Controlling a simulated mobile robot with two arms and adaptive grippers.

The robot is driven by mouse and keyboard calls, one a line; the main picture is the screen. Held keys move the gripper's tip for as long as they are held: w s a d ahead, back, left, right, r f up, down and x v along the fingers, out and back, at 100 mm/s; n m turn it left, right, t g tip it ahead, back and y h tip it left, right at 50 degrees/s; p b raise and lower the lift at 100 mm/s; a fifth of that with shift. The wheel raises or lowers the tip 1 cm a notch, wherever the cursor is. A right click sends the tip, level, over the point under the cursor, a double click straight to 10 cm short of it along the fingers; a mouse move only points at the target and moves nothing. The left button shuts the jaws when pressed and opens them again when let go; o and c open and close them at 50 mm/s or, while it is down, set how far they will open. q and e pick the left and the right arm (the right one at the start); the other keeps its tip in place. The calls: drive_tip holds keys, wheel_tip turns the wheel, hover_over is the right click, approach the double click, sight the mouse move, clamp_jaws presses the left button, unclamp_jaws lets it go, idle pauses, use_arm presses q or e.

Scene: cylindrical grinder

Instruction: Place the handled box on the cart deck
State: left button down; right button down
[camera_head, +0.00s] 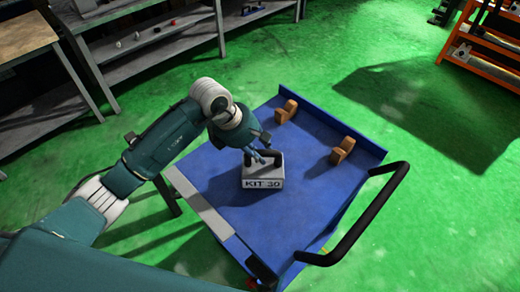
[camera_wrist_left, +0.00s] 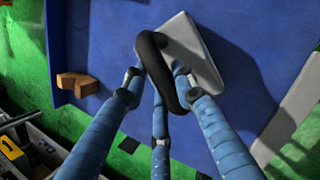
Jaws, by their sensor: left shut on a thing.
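The handled box (camera_head: 263,172) is light grey, marked "KIT 30", with a dark handle on top. In the head view it is over the middle-left of the blue cart deck (camera_head: 310,205); I cannot tell whether its base touches the deck. My left gripper (camera_head: 264,157) comes down from above and is shut on the handle. In the left wrist view the fingers (camera_wrist_left: 158,85) close around the black handle, with the pale box (camera_wrist_left: 200,55) behind it. My right gripper is not in view.
Two brown blocks (camera_head: 285,112) (camera_head: 342,151) stand on the deck's far side. A black push handle (camera_head: 365,222) rises at the cart's right. A grey strip (camera_head: 203,203) lines the left deck edge. Grey shelving (camera_head: 160,38) stands at the back left, an orange rack (camera_head: 487,45) at the back right.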

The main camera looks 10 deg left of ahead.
use_arm(q)
drive_tip(key=c, duration=1.4)
unclamp_jaws()
drive_tip(key=shift+r, duration=0.1)
drive_tip(key=shift+a+r, duration=0.2)
drive_tip(key=shift+r, duration=0.15)
drive_tip(key=b+v, duration=0.2)
drive_tip(key=v, duration=0.9)
drive_tip(key=shift+s+b, duration=0.15)
drive_tip(key=shift+b, duration=0.15)
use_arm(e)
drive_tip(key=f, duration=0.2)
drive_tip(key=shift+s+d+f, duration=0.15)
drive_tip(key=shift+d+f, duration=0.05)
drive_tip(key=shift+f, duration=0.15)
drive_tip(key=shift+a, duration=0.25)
